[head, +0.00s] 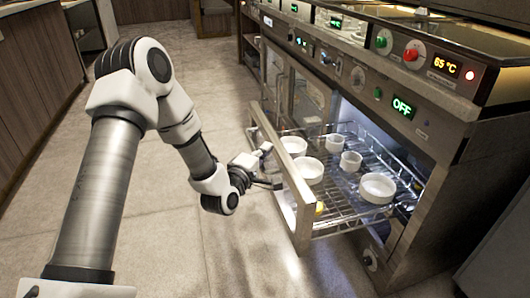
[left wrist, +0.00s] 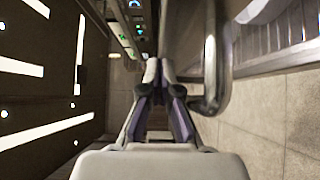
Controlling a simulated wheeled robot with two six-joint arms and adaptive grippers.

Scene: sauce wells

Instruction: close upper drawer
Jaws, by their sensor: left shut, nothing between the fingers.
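The upper drawer (head: 300,209) is pulled out of the steel counter. It has a pale front frame and a wire rack. My left gripper (head: 265,166) is beside the outer side of the drawer front, at its left in the head view. In the left wrist view the gripper (left wrist: 158,70) has its fingers together with nothing between them. A metal bar, apparently part of the drawer front (left wrist: 214,60), runs close to the right of the fingers. Whether they touch it I cannot tell. My right gripper is not in view.
Several white bowls stand on the rack, including a large one (head: 377,188) at the right. The counter (head: 440,110) has knobs and lit displays above the drawer. A knob (head: 370,259) shows low on the right. The tiled floor (head: 170,240) on the left is clear.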

